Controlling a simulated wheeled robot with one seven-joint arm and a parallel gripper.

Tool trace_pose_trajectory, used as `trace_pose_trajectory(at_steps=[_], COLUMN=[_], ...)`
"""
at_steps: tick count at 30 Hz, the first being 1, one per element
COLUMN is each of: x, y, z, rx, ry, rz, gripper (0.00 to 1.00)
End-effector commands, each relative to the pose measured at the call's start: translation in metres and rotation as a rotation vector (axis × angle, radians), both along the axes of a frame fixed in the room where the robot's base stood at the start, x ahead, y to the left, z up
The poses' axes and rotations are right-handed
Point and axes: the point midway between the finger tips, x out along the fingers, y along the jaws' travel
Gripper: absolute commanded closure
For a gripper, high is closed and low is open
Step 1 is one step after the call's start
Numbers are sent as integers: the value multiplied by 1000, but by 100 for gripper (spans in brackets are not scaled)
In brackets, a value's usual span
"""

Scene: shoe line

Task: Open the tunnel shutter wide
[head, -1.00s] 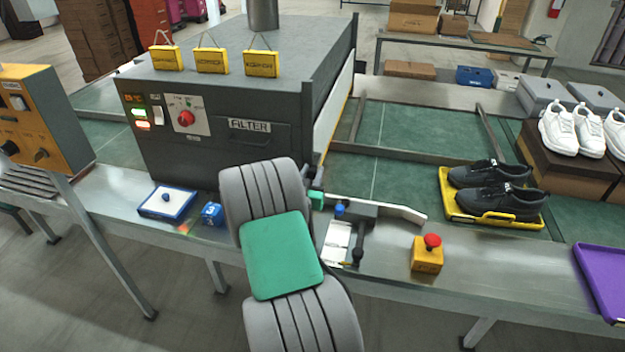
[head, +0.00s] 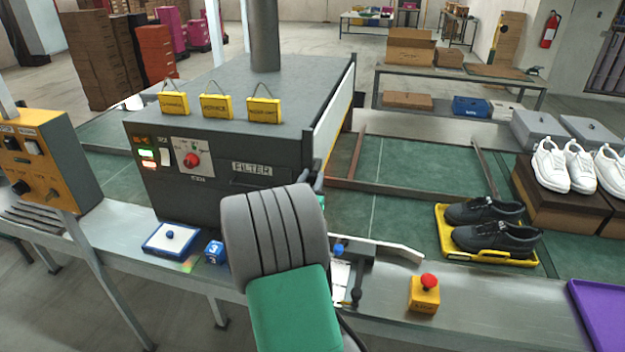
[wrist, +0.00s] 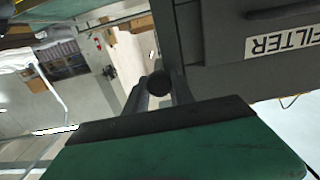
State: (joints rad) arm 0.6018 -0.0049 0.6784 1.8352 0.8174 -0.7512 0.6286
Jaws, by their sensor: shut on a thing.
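The dark grey tunnel (head: 215,200) stands on the line, with a FILTER label on its front. A pale panel, which looks like its shutter (head: 334,98), spans the tunnel's right end. How far it is open is hard to tell. My gripper (head: 317,180) is at the tunnel's front right corner, mostly hidden behind my arm in the head view. In the wrist view my gripper (wrist: 160,92) is shut on a dark round-ended handle (wrist: 159,83), beside the tunnel's grey wall (wrist: 215,40). How the handle joins the shutter is hidden.
A yellow tray (head: 490,257) with black shoes sits on the green belt to the right. A red-topped stop button (head: 426,293) and a blue-knobbed fixture (head: 345,265) stand on the front rail. Three yellow tags (head: 217,107) stand on the tunnel top.

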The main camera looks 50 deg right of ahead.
Motion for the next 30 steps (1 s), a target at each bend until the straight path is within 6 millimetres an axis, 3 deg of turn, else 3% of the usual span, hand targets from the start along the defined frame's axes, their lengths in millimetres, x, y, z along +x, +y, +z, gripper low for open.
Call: trace_pose_trajectory(at_steps=[8, 17, 27, 30], x=[0, -1, -24, -29], y=[0, 4, 61, 70], z=[0, -1, -3, -2], rx=[-1, 0, -1, -1], ry=[-1, 0, -2, -1], rz=[1, 1, 5, 2], gripper=[50, 50, 50, 50])
